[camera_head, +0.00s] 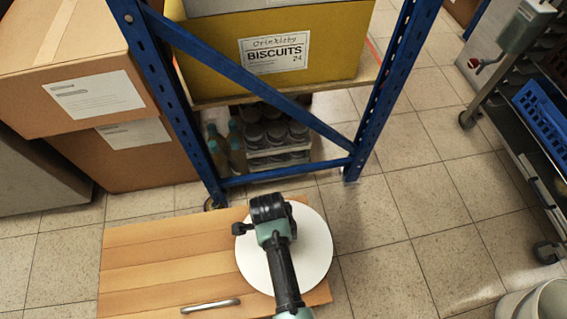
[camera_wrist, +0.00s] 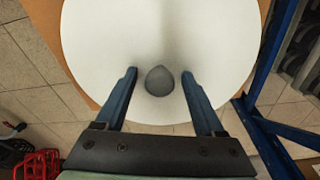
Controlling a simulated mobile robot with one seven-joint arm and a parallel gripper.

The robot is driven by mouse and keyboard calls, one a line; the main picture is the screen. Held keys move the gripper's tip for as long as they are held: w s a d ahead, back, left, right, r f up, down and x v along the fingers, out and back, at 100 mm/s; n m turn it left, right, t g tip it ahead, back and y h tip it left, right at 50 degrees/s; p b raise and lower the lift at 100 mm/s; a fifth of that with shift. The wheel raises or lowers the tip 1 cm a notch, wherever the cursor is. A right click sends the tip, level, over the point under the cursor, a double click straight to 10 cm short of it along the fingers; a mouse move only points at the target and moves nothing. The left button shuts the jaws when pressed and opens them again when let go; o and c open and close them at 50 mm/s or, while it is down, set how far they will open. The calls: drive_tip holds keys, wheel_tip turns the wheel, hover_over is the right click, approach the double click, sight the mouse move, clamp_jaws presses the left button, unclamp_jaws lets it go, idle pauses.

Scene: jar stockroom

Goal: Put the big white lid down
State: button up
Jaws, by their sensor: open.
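The big white lid (camera_head: 315,250) is a flat white disc at the right end of a wooden top (camera_head: 150,262), reaching slightly past its right edge. It appears to lie on the top, though contact underneath is hidden. In the wrist view the lid (camera_wrist: 100,35) fills the upper middle, with a grey round knob (camera_wrist: 160,82) near its lower edge. My gripper (camera_wrist: 158,74) is open, one finger on each side of the knob, with a visible gap on both sides. In the head view my gripper (camera_head: 268,212) covers the knob.
A blue shelf frame (camera_head: 250,80) with a yellow biscuits box (camera_head: 330,50) stands just behind the top. Cardboard boxes (camera_head: 70,60) are at the left. A metal handle (camera_head: 210,305) lies at the top's front. Tiled floor at right is clear up to a trolley (camera_head: 530,170).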

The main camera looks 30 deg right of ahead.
wheel_tip(320, 180, up, 12)
drive_tip(key=a+p, duration=0.1)
drive_tip(key=p, duration=0.4)
drive_tip(key=shift+w+p, duration=0.35)
drive_tip(key=shift+a+r, duration=0.1)
